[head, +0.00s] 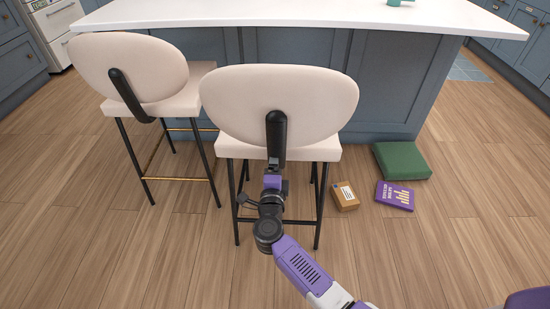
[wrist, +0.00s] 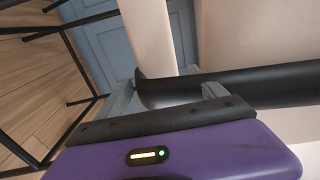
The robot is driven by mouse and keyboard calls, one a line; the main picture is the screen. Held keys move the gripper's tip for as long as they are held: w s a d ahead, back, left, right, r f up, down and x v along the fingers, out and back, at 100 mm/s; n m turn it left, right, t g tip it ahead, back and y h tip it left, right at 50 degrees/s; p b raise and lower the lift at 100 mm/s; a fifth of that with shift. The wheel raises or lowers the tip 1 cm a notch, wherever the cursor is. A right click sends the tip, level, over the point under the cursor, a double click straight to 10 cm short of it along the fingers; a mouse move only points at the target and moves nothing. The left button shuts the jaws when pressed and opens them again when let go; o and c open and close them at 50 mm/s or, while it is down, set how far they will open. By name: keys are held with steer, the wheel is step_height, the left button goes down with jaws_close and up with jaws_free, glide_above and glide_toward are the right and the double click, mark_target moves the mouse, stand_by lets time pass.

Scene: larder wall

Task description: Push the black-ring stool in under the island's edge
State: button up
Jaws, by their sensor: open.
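The black-ring stool (head: 295,105) is the right one, with a cream seat and back, black legs and a black foot ring. It stands upright in front of the island (head: 300,50), its back facing me. My gripper (head: 274,172) is at the black upright bracket (head: 276,135) low on the stool's back. In the wrist view, the open grey fingers (wrist: 172,92) are either side of the bracket (wrist: 255,84); I cannot tell whether they touch it. The island's white top (head: 300,14) overhangs beyond the stool. The seat's front edge is hidden by the back.
A similar stool (head: 140,70) with a brass ring stands close on the left. On the floor to the right are a small brown box (head: 344,196), a purple book (head: 395,196) and a green cushion-like block (head: 402,160). Open floor lies at far left and right.

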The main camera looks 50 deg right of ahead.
steer(key=shift+x, duration=1.65)
jaws_close()
